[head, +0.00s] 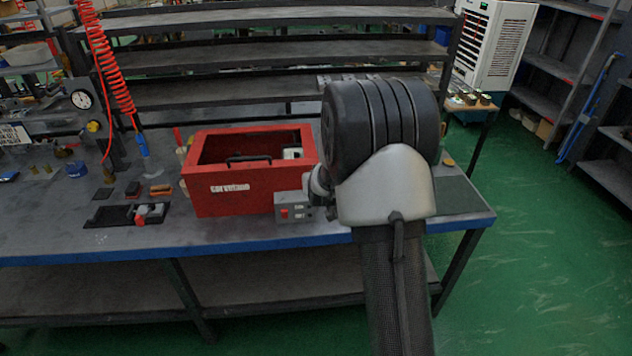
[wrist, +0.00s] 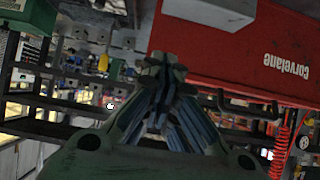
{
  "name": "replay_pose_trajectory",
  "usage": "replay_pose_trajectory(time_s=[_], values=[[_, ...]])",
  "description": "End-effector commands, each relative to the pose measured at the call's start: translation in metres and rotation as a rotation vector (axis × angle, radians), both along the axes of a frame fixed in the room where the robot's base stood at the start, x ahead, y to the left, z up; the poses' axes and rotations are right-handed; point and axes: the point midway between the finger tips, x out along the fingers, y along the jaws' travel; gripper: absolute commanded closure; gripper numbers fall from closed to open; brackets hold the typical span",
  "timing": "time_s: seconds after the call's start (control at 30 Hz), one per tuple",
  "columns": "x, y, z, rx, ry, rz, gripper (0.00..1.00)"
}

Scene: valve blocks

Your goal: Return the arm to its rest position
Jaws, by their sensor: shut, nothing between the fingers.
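My arm reaches over the workbench (head: 235,232) in the head view, its large dark joint and grey link standing right of the red box (head: 235,199). My gripper is hidden behind the arm in the head view. In the wrist view my gripper (wrist: 162,68) shows with its fingers together and nothing between them. The red box also shows in the wrist view (wrist: 235,50), upside down, beyond the fingers. A grey block with a red patch (head: 293,208) is at the box's front right corner, close to my wrist; whether they touch I cannot tell.
A grey and red valve block (head: 150,213) sits on a dark pad at left. A red coiled hose (head: 105,60) hangs at the left. Empty shelves (head: 250,55) stand behind the bench. Green floor (head: 545,240) is open at right.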

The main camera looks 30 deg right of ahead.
Motion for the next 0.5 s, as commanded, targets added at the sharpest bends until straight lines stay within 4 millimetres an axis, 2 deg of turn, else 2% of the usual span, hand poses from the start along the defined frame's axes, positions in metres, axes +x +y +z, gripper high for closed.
replay_pose_trajectory(time_s=[0.1, 0.33, 0.4, 0.5], values=[[-0.009, 0.004, -0.003, 0.0, 0.0, 0.0, 1.0], [-0.012, 0.006, -0.002, 0.0, -0.001, 0.002, 1.0], [-0.014, 0.012, 0.005, 0.005, 0.007, 0.011, 1.0], [-0.023, 0.031, 0.03, 0.018, 0.029, 0.039, 1.0]])
